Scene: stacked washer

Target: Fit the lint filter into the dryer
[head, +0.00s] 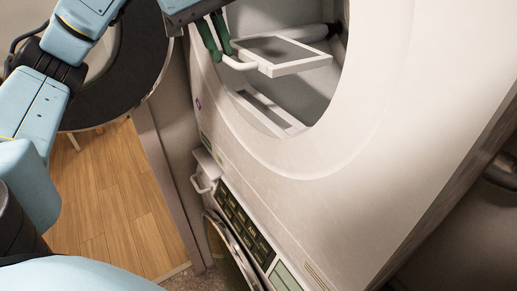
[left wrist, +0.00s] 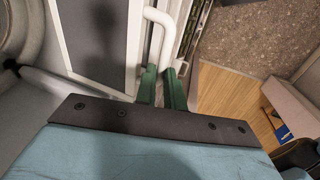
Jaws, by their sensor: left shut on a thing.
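The lint filter (head: 300,66) is a white rectangular frame with a dark mesh panel and a white loop handle. My left gripper (head: 222,55) has green fingers shut on that handle. The filter is held at the round opening of the dryer (head: 370,130), partly inside it and above a white slot-like frame (head: 268,108) at the opening's lower edge. In the left wrist view the handle (left wrist: 158,35) sits between the green fingertips (left wrist: 162,75), and the filter's mesh panel (left wrist: 95,35) lies to the left. My right gripper is not in view.
Below the opening is a control panel (head: 245,225) with a white handle (head: 201,184) beside it. A large round open door (head: 120,70) stands at the upper left behind my left arm. A wooden floor (head: 115,190) lies at the left. A pipe (head: 500,172) shows at the right.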

